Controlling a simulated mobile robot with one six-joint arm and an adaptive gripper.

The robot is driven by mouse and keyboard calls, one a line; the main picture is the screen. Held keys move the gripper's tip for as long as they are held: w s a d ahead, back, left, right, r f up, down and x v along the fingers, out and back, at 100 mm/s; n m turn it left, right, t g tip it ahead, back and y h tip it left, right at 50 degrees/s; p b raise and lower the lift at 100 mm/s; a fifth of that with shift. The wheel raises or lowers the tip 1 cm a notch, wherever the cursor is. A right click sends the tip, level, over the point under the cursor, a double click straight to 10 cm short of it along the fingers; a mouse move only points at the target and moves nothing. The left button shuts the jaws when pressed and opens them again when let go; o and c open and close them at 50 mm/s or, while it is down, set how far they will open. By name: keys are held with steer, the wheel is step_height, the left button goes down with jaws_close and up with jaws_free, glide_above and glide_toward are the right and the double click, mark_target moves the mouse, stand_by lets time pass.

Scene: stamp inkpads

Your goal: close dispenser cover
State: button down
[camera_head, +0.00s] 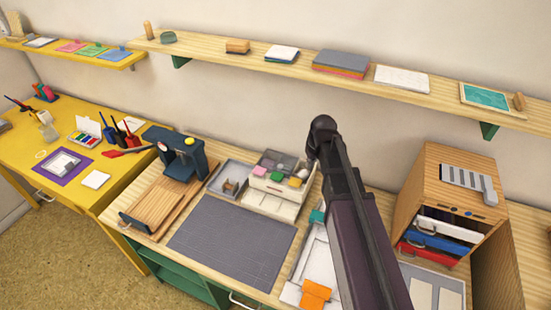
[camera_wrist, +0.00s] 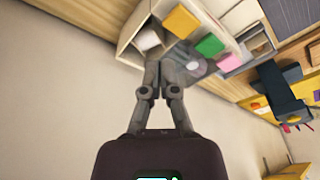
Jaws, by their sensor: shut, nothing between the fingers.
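A white box-shaped dispenser (camera_head: 272,204) stands near the wall at the back of the desk. Yellow, green and pink pieces sit on or in its top, with a grey upright part behind them. It also shows at the top of the wrist view (camera_wrist: 130,48), with a grey round part (camera_wrist: 196,69) beside it. I cannot tell how far the cover is open. My gripper (camera_wrist: 159,66) is shut and empty, its fingertips seen against the dispenser's edge; contact is unclear. In the head view my arm shows right of the dispenser, but the fingertips cannot be made out.
A grey cutting mat (camera_head: 230,247) lies left of and in front of the dispenser. A blue press (camera_head: 183,160) stands further left. A wooden drawer cabinet (camera_head: 440,190) stands on the right. A wall shelf (camera_head: 340,72) runs above the desk.

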steer(key=w+a+n+t+y, duration=0.1)
steer(key=w+a+n, duration=0.3)
steer(key=w+a, duration=0.6)
steer(key=shift+w+a+r+y, duration=0.3)
steer(key=shift+w+a+r, duration=0.1)
steer(key=shift+a, duration=0.85)
steer(key=shift+f, duration=0.15)
steer(key=b, duration=1)
glide_toward(274, 166)
steer(key=w+a+f, duration=0.4)
steer(key=w, duration=0.1)
steer(key=shift+f, duration=0.35)
steer(key=shift+s+d+f, duration=0.1)
steer(key=shift+s+d, duration=0.6)
steer(key=shift+s, duration=0.05)
steer(key=shift+s+d+f, duration=0.15)
steer(key=shift+s+d, duration=0.55)
steer(key=shift+s, duration=0.2)
